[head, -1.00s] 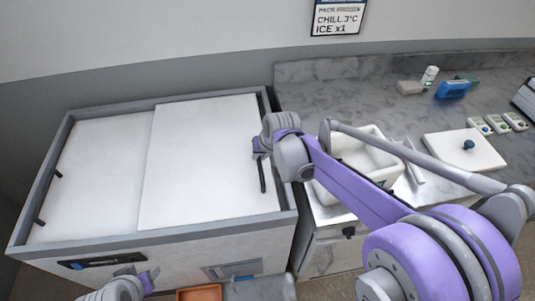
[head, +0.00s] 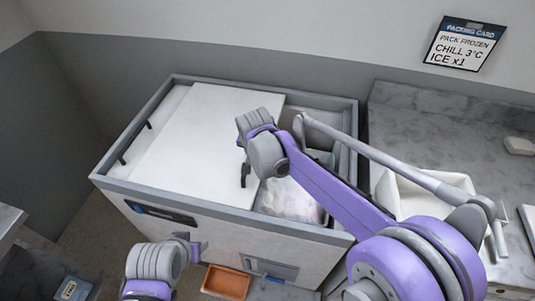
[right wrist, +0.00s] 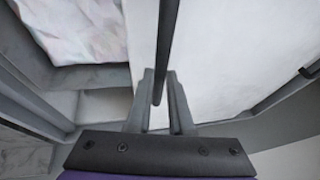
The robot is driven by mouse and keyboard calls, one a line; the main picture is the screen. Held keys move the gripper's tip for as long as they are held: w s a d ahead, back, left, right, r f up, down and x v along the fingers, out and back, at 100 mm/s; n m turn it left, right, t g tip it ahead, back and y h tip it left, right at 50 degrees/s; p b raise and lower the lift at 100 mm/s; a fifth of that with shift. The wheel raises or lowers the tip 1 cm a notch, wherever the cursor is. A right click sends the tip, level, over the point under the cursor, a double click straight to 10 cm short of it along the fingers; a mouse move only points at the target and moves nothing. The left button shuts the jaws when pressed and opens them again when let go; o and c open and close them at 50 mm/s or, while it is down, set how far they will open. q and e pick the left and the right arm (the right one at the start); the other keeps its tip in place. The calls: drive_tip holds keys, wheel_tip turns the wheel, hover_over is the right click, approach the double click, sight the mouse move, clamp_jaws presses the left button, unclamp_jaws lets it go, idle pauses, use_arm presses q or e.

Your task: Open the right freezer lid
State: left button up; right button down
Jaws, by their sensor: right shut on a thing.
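The chest freezer (head: 225,222) has white sliding lids. The right lid (head: 197,135) lies slid to the left over most of the left lid (head: 173,104), leaving the freezer's right side open. Pale bagged contents (head: 290,200) show in that opening. My right gripper (head: 242,150) is at the right lid's right edge, shut on its black handle (head: 245,178). The right wrist view shows the gripper fingers (right wrist: 160,88) on either side of the handle bar (right wrist: 167,40). My left gripper (head: 195,250) hangs in front of the freezer; its fingers are too unclear to read.
A marble counter (head: 425,130) with a white bin (head: 420,195) stands right of the freezer. An orange tray (head: 226,282) is low at the freezer's front. A packing card (head: 465,45) hangs on the wall. My right arm crosses over the opening.

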drive_tip(key=shift+w+a, duration=0.1)
drive_tip(key=shift+a, duration=0.3)
drive_tip(key=c, duration=0.8)
unclamp_jaws()
drive_tip(key=v, duration=1.1)
